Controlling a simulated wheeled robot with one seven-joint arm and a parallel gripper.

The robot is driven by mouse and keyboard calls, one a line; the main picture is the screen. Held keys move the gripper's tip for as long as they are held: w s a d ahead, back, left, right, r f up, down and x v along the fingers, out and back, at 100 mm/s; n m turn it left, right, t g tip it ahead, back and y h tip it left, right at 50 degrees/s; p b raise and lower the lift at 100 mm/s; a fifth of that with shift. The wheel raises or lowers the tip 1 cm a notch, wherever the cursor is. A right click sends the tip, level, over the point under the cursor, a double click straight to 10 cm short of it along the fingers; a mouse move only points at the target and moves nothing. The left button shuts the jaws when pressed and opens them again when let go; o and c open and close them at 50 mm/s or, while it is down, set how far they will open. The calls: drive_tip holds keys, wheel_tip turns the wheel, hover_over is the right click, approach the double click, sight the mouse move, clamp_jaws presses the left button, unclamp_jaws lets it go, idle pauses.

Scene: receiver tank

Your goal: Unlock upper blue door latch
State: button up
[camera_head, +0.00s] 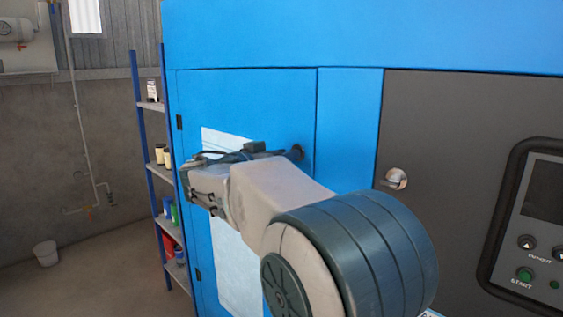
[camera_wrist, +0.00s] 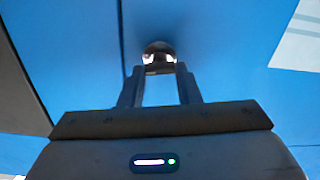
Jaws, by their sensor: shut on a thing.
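The blue door (camera_head: 250,110) is closed on the large blue cabinet. Its upper latch (camera_head: 296,152) is a small dark round fitting near the door's right edge, partly hidden by my gripper in the head view. In the wrist view the latch (camera_wrist: 158,58) is a dark knob with a shiny metal face, between my fingertips. My gripper (camera_wrist: 159,72) is shut on the latch, with one finger on each side. In the head view my arm hides the lower part of the door's right edge.
A dark grey panel (camera_head: 440,130) with a round metal latch (camera_head: 396,179) and a control panel (camera_head: 540,230) stand to the right. A white sheet (camera_head: 235,265) is on the blue door.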

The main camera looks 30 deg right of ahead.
drive_tip(key=shift+w+f+n+b, duration=0.1)
drive_tip(key=shift+n+b, duration=0.25)
drive_tip(key=shift+n, duration=3.6)
drive_tip(key=shift+f+n+b, duration=0.1)
drive_tip(key=shift+n+b, duration=0.2)
drive_tip(key=shift+n, duration=3.95)
drive_tip(key=o, duration=1)
drive_tip(key=v, duration=1.3)
drive_tip(key=shift+a, duration=0.4)
